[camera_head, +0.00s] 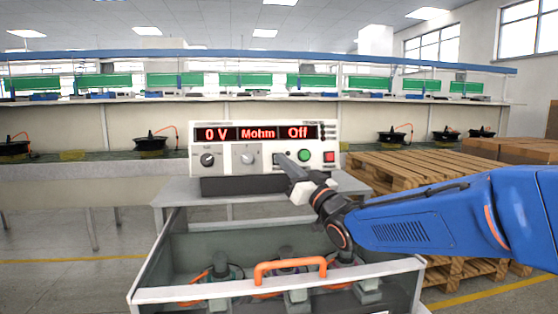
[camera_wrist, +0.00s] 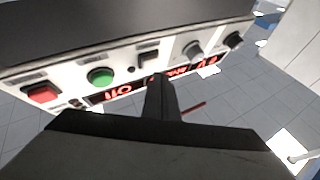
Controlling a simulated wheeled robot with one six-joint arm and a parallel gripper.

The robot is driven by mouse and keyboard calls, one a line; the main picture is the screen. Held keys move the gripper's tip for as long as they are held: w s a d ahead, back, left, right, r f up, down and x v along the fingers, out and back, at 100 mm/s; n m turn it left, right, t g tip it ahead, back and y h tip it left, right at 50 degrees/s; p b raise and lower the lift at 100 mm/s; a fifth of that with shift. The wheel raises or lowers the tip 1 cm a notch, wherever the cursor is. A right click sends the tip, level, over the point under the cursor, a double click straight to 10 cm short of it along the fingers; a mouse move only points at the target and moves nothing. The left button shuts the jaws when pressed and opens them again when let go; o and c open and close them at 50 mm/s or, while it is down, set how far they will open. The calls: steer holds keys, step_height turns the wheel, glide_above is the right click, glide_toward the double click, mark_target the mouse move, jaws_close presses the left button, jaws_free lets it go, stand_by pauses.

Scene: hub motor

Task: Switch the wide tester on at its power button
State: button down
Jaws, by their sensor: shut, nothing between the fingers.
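The wide tester (camera_head: 220,133) is a white box on a grey stand, with red displays reading "0 V", "Mohm" and "Off". Its front has two knobs, a green round button (camera_head: 304,155) and a red square button (camera_head: 328,157). The wrist view shows the panel upside down, with the green button (camera_wrist: 100,77), the red button (camera_wrist: 42,93) and a small black switch (camera_wrist: 148,57). My gripper (camera_head: 283,160) is shut and empty, its tip before the panel between the right knob and green button. In the wrist view my gripper (camera_wrist: 157,80) points near the black switch. I cannot tell if it touches.
An open grey bin (camera_head: 150,275) with an orange handle (camera_head: 290,268) and motor parts stands below the tester. Wooden pallets (camera_head: 400,165) are at the right. A conveyor line with black hub motors (camera_head: 150,143) runs behind.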

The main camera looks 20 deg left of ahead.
steer(key=shift+w+a, duration=0.1)
steer(key=shift+w, duration=0.1)
stand_by(0.5)
steer(key=shift+w+a+f, duration=0.1)
steer(key=shift+w, duration=0.05)
steer(key=shift+w+a+f, duration=0.1)
steer(key=shift+w+a, duration=0.15)
steer(key=shift+w, duration=0.15)
stand_by(0.9)
steer(key=shift+s+d, duration=0.1)
steer(key=shift+s, duration=0.05)
steer(key=shift+s+d+r, duration=0.2)
steer(key=shift+s+d, duration=0.15)
steer(key=shift+s, duration=0.25)
steer(key=shift+s+d, duration=0.1)
stand_by(0.3)
steer(key=shift+s+d+r, duration=0.2)
steer(key=shift+s+d, duration=0.2)
steer(key=shift+s, duration=0.25)
steer(key=shift+s+d+r, duration=0.2)
steer(key=shift+s+d, duration=0.2)
steer(key=shift+s, duration=0.3)
steer(key=shift+s+d+r, duration=0.2)
steer(key=shift+s+d, duration=0.2)
steer(key=shift+s, duration=0.25)
